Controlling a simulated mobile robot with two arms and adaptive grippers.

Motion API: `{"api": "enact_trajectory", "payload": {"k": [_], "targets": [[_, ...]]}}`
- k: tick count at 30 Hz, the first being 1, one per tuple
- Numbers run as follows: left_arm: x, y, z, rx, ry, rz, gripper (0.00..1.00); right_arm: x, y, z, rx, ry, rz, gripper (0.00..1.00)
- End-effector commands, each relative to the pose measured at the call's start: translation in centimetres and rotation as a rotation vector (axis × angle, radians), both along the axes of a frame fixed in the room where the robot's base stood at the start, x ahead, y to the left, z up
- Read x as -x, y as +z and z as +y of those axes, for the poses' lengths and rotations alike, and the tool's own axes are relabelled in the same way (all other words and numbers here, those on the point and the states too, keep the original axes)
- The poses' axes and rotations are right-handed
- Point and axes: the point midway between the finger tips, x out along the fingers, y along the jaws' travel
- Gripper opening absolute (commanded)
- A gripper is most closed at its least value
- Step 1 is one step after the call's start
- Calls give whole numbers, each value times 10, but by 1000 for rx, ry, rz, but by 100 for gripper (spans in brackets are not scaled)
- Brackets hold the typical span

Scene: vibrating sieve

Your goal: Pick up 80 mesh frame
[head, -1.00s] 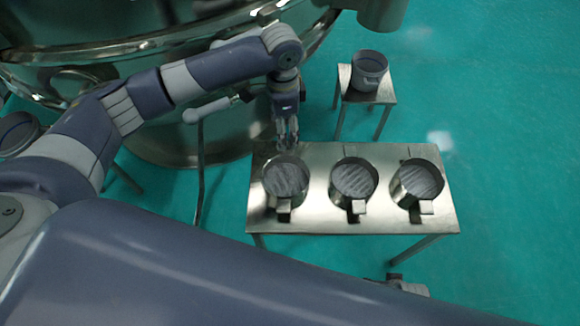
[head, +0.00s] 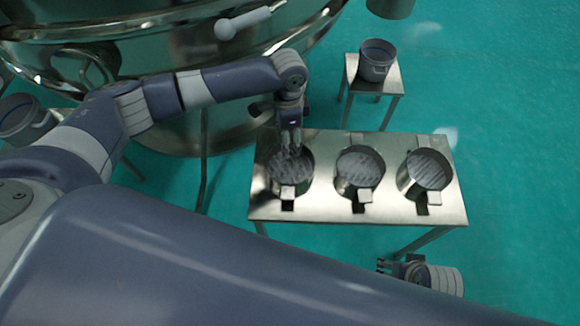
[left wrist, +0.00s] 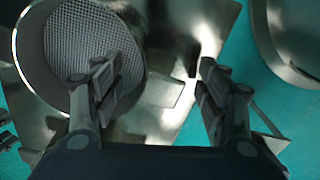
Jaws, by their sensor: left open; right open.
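Three round metal mesh frames with front tabs stand in a row on a steel table (head: 390,211): the left one (head: 288,175), the middle one (head: 360,167) and the right one (head: 428,169). No mesh numbers are legible. My left gripper (head: 291,152) points down at the far rim of the left frame. In the left wrist view its fingers (left wrist: 160,88) are apart, one over the mesh (left wrist: 85,40) and one outside the rim; I cannot tell whether they touch it. My right gripper (head: 384,266) is open and empty, low beyond the table's near edge.
A small steel stand (head: 386,86) holds a grey pot (head: 377,60) at the back. The big shiny sieve machine (head: 170,50) fills the back left. Another round container (head: 22,118) is at the far left. The green floor to the right is clear.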

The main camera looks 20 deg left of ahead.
Motion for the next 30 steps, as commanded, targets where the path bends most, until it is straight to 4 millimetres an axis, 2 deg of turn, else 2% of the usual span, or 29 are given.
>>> {"api": "enact_trajectory", "payload": {"k": [8,15,25,30], "targets": [[0,-1,0,0,0,0,65,0,2,0,0,0,0,58],[0,-1,0,0,0,0,11,0,2,0,1,0,0,58],[0,-1,0,0,0,-1,10,0,2,0,1,-1,-1,58],[-1,6,0,1,1,-2,10,-2,3,0,-2,-1,-8,58]]}}
